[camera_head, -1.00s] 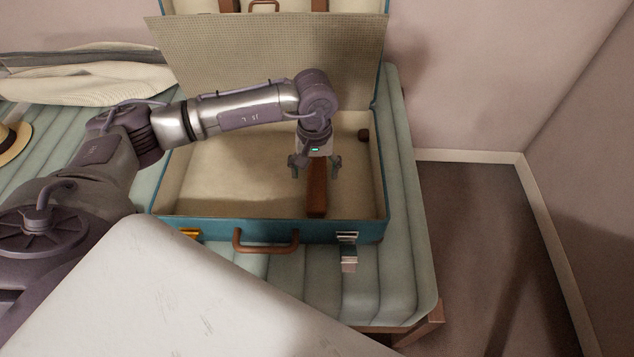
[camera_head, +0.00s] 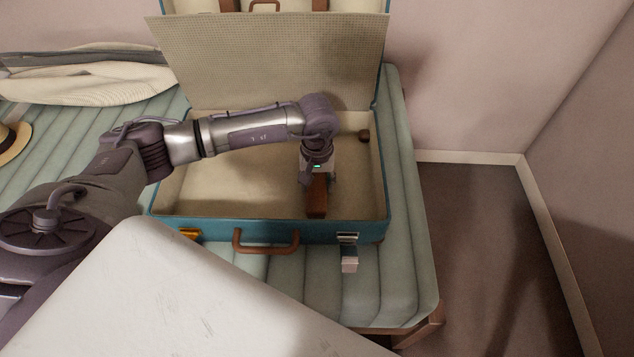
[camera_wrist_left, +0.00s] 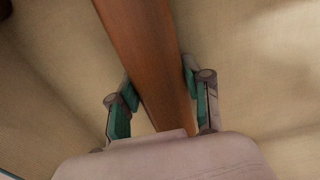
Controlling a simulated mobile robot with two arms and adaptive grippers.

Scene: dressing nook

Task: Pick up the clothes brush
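The clothes brush (camera_head: 316,204), a long reddish-brown wooden block, lies in the open suitcase (camera_head: 210,228) on its pale lining, right of the middle. Its far part is hidden under my left gripper. My left gripper (camera_head: 319,180) is low over the brush with one finger on each side. The brush appears to rest on the suitcase floor. My right gripper is not in view.
The suitcase walls stand around the brush, with the raised lid (camera_head: 270,60) behind. A small dark object (camera_head: 364,136) lies at the back right corner inside. The suitcase is on a ribbed green cushion (camera_head: 410,250). A straw hat (camera_head: 12,143) and pale cloth (camera_head: 90,85) lie left.

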